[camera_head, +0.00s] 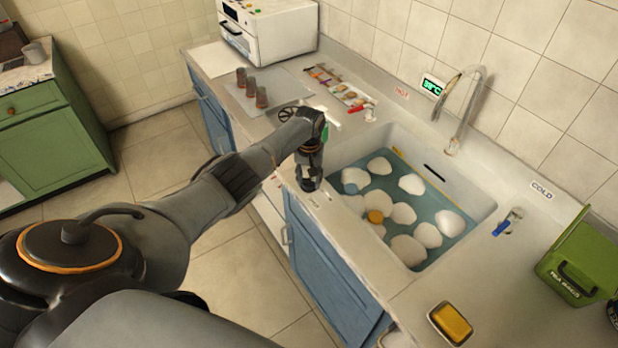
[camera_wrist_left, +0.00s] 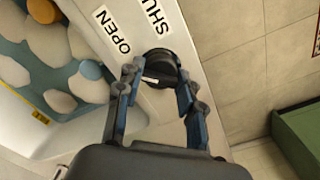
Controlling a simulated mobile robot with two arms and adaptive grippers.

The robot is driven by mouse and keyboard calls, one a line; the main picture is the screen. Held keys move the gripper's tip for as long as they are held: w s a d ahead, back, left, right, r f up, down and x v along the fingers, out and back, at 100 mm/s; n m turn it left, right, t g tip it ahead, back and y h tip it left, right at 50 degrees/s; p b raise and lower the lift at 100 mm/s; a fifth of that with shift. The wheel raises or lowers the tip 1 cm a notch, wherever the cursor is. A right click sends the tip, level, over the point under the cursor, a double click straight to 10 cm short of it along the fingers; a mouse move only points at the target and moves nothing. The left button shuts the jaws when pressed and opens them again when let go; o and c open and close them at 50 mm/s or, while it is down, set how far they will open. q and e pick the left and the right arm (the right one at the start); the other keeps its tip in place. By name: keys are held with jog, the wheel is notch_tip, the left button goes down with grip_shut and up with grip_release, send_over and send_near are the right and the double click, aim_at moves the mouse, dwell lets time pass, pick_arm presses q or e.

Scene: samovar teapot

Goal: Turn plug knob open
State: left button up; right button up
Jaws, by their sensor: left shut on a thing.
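The plug knob (camera_wrist_left: 160,62) is a round black knob with a white pointer line, on the counter's front edge beside the sink. In the left wrist view the labels OPEN (camera_wrist_left: 124,47) and SHUT (camera_wrist_left: 154,12) stand next to it. My left gripper (camera_wrist_left: 158,84) has its two fingers on either side of the knob and is shut on it. In the head view my left gripper (camera_head: 309,182) points down at the counter edge left of the sink and hides the knob. My right gripper is not in view.
The sink (camera_head: 478,203) holds bluish water, several white dishes and a yellow item. Behind are a faucet (camera_head: 462,110), cups (camera_head: 262,97) and a white oven (camera_head: 268,30). A yellow sponge in a dish (camera_head: 452,322) and a green bin (camera_head: 585,258) stand right.

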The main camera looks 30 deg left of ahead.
aim_at(309, 180)
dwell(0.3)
pick_arm(q)
jog(key=o, duration=1.2)
notch_tip(309, 180, up, 12)
jog(key=shift+f, duration=0.1)
